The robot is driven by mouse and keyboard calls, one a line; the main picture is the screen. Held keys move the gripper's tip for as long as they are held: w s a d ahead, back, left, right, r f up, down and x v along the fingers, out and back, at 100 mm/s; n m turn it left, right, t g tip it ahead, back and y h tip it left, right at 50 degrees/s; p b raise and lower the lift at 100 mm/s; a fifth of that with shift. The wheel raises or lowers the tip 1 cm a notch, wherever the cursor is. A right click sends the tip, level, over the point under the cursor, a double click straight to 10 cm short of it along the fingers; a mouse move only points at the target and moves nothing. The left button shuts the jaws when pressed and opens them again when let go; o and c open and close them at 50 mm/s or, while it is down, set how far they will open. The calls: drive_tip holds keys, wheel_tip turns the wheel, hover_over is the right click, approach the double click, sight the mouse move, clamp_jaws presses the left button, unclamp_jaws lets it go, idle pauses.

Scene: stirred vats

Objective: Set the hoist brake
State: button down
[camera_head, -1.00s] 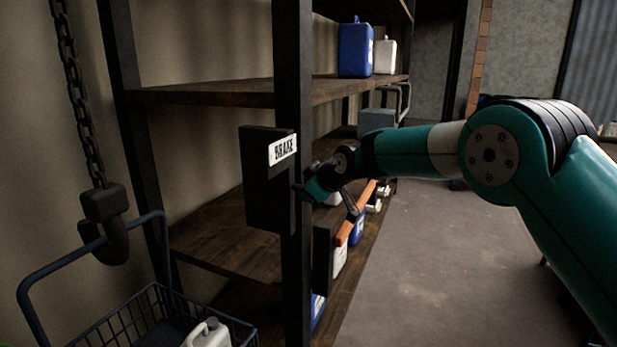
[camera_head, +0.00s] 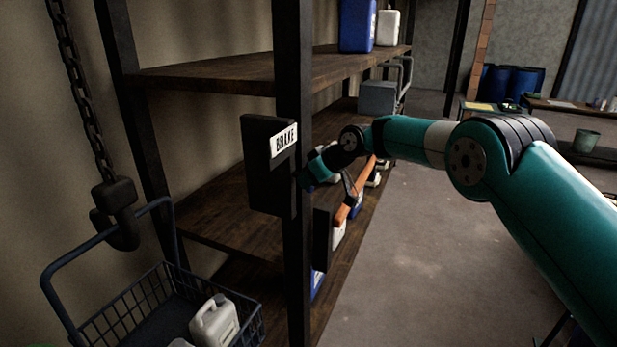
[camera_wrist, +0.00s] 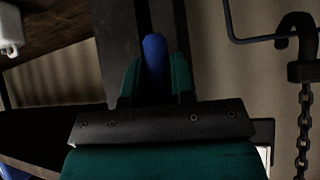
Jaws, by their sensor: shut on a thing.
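A dark box with a white BRAKE label (camera_head: 284,140) is fixed to the dark shelf post (camera_head: 294,80) in the head view. My gripper (camera_head: 309,178) is at the right side of this box, and its fingers are hard to make out there. In the wrist view, the two green fingers of my gripper (camera_wrist: 155,82) are shut on a blue handle (camera_wrist: 155,52), one on each side. The handle's tip shows between them, in front of the dark post and box. A dark hoist hook (camera_head: 114,212) hangs on a chain (camera_head: 83,95) at the left, by the handle of a wire basket (camera_head: 85,325).
An orange bar (camera_head: 346,207) juts from a lower dark box (camera_head: 322,238) on the post, just below my gripper. The shelves (camera_head: 220,78) hold blue and white jugs. A white jug (camera_head: 214,322) is in the basket. Floor (camera_head: 430,240) is open at the right.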

drive_tip(key=shift+w+r, duration=0.1)
drive_tip(key=shift+r, duration=0.1)
drive_tip(key=c, duration=1)
unclamp_jaws()
drive_tip(key=shift+f, duration=0.1)
drive_tip(key=shift+o, duration=0.2)
drive_tip(key=b+v, duration=0.5)
drive_tip(key=v, duration=1.2)
drive_tip(key=shift+b, duration=0.4)
drive_tip(key=shift+d, duration=0.15)
drive_tip(key=s+d+f+m+g+h, duration=0.1)
drive_tip(key=s+d+f, duration=0.1)
drive_tip(key=s, duration=1.1)
drive_tip(key=s+d+f+m+g+h, duration=0.1)
drive_tip(key=s+d+f+m+g, duration=0.1)
drive_tip(key=s, duration=1.2)
drive_tip(key=s+d+f+m+g+h, duration=0.1)
drive_tip(key=s+d+f, duration=0.3)
drive_tip(key=s, duration=0.9)
drive_tip(key=shift+s+d+m+g+h, duration=0.3)
drive_tip(key=shift+s+d+m, duration=0.1)
drive_tip(key=shift+d, duration=0.15)
